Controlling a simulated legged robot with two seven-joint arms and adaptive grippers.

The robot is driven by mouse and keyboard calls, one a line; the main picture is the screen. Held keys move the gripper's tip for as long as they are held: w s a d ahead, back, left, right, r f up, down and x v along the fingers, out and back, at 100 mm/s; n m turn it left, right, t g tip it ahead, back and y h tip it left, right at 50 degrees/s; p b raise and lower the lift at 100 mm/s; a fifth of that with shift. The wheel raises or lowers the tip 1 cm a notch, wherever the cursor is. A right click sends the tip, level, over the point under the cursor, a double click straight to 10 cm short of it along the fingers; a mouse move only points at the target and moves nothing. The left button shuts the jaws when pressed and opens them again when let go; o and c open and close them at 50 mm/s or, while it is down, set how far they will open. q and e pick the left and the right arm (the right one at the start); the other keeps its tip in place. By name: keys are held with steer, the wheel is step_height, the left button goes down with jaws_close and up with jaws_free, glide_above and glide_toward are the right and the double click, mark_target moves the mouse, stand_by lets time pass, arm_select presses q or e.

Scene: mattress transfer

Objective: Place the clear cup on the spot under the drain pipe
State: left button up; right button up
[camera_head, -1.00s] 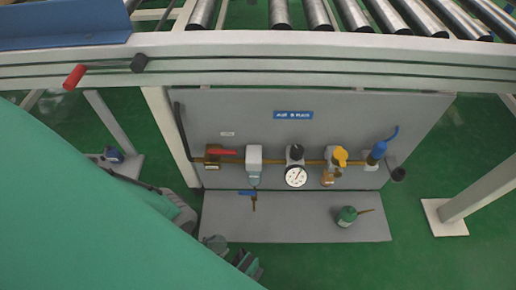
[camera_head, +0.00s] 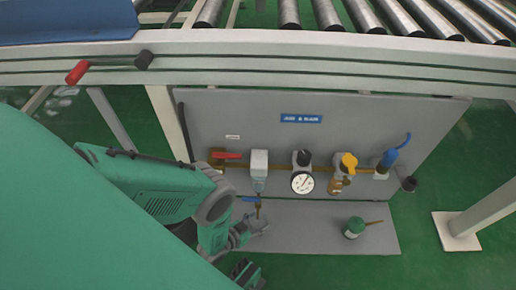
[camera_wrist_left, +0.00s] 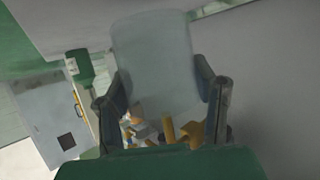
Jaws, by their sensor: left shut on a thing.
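The clear cup (camera_wrist_left: 152,60) fills the upper middle of the left wrist view, pale and see-through. My left gripper (camera_wrist_left: 162,92) has a finger on each side of it and is shut on it. In the head view my left gripper (camera_head: 255,232) is over the grey base plate (camera_head: 300,238), just below the drain pipe (camera_head: 257,210) with its blue valve handle. The cup is hard to make out there. The spot under the pipe is hidden by my gripper. My right gripper is not seen.
A grey panel carries a pressure gauge (camera_head: 303,182), a red-handled valve (camera_head: 228,156) and other fittings. A green canister (camera_head: 354,227) stands on the plate's right part. A conveyor frame (camera_head: 330,48) runs above. The plate between pipe and canister is clear.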

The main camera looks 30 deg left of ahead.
mark_target(253, 228)
arm_select(q)
step_height(253, 228, down, 3)
steer(key=shift+f+b, duration=0.1)
steer(key=shift+b, duration=0.75)
steer(key=shift+r, duration=0.2)
steer(key=o, duration=1.2)
steer(key=shift+o, duration=0.2)
steer(key=shift+s, duration=0.1)
